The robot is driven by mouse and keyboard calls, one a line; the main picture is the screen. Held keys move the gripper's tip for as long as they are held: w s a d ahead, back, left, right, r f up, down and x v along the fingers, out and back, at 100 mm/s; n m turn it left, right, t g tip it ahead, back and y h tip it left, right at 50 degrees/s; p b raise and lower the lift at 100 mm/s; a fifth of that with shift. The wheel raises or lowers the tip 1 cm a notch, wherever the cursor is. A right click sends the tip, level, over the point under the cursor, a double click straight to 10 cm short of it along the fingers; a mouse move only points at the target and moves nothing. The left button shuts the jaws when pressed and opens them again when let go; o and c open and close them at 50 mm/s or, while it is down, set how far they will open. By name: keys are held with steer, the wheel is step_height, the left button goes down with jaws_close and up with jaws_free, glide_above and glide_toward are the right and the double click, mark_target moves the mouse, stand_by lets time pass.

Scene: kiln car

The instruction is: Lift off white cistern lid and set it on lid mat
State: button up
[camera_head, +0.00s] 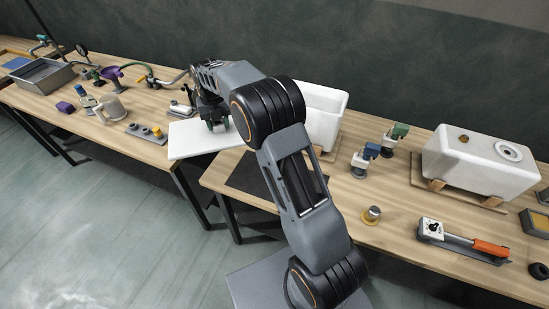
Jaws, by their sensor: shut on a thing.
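The white cistern lid (190,145) is a flat white slab left of the middle. My gripper (217,125) is shut on it from above. The lid appears over the right end of the left table and the gap between the tables; its exact height is hard to tell. The white cistern (325,120) stands open at the back of the right table, partly hidden by my arm. A dark flat mat (245,172), which looks like the lid mat, lies at the left front of the right table. My arm covers part of it, and nothing shows on its visible part.
A second white cistern (465,174) stands on wooden supports at the right. Two valve pieces (362,160) (390,140), a brass part (372,214) and an orange-handled tool (490,248) share the right table. A mug (110,108) and a grey tray (42,78) are on the left table.

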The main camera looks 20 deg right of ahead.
steer(key=s+d+f+m+b, duration=0.4)
steer(key=s+d+f+m, duration=0.3)
steer(key=s+d+f, duration=0.6)
steer(key=shift+d+f+m, duration=0.4)
steer(key=shift+d+f, duration=0.5)
steer(key=shift+d, duration=0.6)
steer(key=shift+a, duration=0.1)
steer(key=shift+f+b, duration=2.05)
steer(key=shift+f, duration=0.4)
steer(key=shift+f+b, duration=0.55)
steer(key=shift+f, duration=0.05)
steer(key=o, duration=1.2)
steer(key=shift+s, duration=0.1)
steer(key=shift+f, duration=0.1)
